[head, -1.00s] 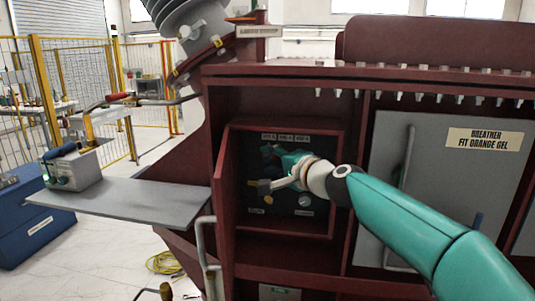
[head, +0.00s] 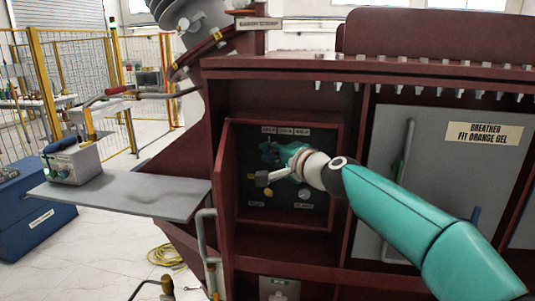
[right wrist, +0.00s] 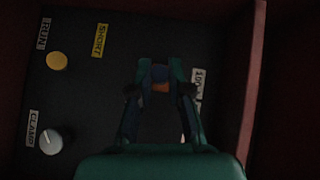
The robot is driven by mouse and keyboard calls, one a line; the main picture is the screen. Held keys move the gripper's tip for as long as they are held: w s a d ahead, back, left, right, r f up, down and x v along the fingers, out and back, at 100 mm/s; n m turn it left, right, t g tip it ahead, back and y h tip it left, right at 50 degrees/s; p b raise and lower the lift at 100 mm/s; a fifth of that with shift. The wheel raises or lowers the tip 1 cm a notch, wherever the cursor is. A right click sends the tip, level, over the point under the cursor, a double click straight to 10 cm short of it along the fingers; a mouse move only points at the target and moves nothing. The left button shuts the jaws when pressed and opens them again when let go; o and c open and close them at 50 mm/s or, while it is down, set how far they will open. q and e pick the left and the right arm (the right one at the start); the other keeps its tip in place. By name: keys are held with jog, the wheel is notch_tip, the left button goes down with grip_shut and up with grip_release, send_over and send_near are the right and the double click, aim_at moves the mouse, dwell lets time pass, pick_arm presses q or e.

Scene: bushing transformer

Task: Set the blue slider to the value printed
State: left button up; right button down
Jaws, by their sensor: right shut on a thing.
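My right gripper (head: 272,152) reaches into a dark recessed panel (head: 285,208) in the red cabinet, near its upper part. In the right wrist view its fingers (right wrist: 160,78) are shut on a small dark-blue piece (right wrist: 160,72), which looks like the blue slider. An orange patch (right wrist: 160,87) shows between the fingers. A white label (right wrist: 198,84) beside the fingers reads in part "100"; the rest is hidden. The slider's track and scale are hidden by the gripper. My left gripper is not in view.
The panel has a yellow knob (right wrist: 57,61), a grey knob (right wrist: 51,141) and a yellow "SHORT" label (right wrist: 101,40). Red recess walls (right wrist: 252,75) stand close to the gripper. A grey cabinet door (head: 390,150) is at right. A grey shelf (head: 125,198) juts out at left.

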jog(key=s+d+b, duration=0.1)
jog(key=d+b, duration=0.2)
jog(key=d, duration=0.5)
jog(key=shift+s+f+b, duration=0.25)
jog(key=shift+f+b, duration=0.05)
jog(key=c, duration=1.6)
grip_release()
jog(key=o, duration=0.5)
jog(key=shift+d+r, duration=0.1)
jog(key=shift+d, duration=0.05)
jog(key=v, duration=1.2)
